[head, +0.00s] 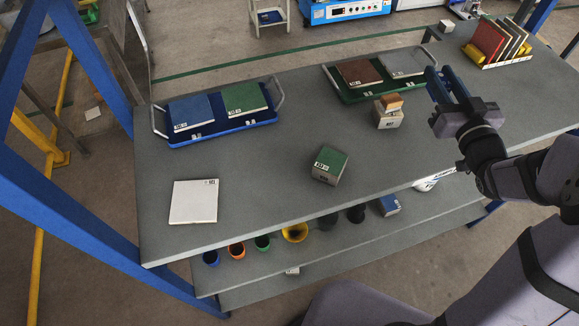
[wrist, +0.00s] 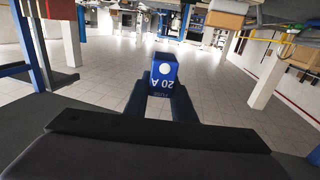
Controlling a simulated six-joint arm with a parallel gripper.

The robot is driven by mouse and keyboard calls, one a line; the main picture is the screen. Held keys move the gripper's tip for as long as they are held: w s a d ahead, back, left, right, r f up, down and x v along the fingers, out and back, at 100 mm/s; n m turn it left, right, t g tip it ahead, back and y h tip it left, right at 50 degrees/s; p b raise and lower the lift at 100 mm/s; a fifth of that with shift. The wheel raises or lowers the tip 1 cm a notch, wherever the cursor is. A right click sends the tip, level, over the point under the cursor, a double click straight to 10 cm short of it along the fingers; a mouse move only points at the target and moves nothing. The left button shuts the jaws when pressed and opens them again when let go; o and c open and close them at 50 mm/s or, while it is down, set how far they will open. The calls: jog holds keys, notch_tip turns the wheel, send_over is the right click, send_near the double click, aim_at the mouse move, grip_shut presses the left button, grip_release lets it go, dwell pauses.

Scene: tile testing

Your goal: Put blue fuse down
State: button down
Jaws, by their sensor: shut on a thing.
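A small blue fuse with a white dot and the marking 20 A (wrist: 164,72) sits between the two dark fingers of my gripper (wrist: 160,96) in the wrist view. My gripper is shut on it. In the head view my gripper (head: 447,84) is at the right, raised near the green tray, with its fingers pointing up and away. The fuse cannot be told apart from the bluish fingers there. The wrist view looks out over tiled floor, with no surface close under the fuse.
The grey table (head: 260,175) has bare room in its middle. A blue tray (head: 218,130), a green tray (head: 357,95) and a tile rack (head: 505,63) stand on it. A white tile (head: 194,201), a green-topped block (head: 330,164) and stacked blocks (head: 387,119) also lie there. Coloured cups (head: 294,232) stand below.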

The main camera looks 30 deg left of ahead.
jog(key=s+a+r, duration=0.1)
jog(key=s+a, duration=0.2)
jog(key=a, duration=0.5)
jog(key=s+a+r+m+h+b, duration=0.1)
jog(key=s+a+r, duration=0.15)
jog(key=a, duration=0.45)
jog(key=s+a+r, duration=0.1)
jog(key=s+a, duration=0.3)
jog(key=a, duration=0.4)
jog(key=s+a+f, duration=0.2)
jog(key=s, duration=0.5)
jog(key=s+a+f+t+h, duration=0.1)
jog(key=s+a+f, duration=0.1)
jog(key=s, duration=0.5)
jog(key=s+a+f+m+h, duration=0.1)
jog(key=s+a+f, duration=0.1)
jog(key=s, duration=0.5)
jog(key=shift+s+a+f+t+b, duration=0.15)
jog(key=shift+a+f+t+b, duration=0.15)
jog(key=shift+f+b, duration=0.1)
jog(key=shift+f+p, duration=0.55)
jog(key=shift+f, duration=4.3)
jog(key=shift+f, duration=0.2)
jog(key=c, duration=1.5)
grip_release()
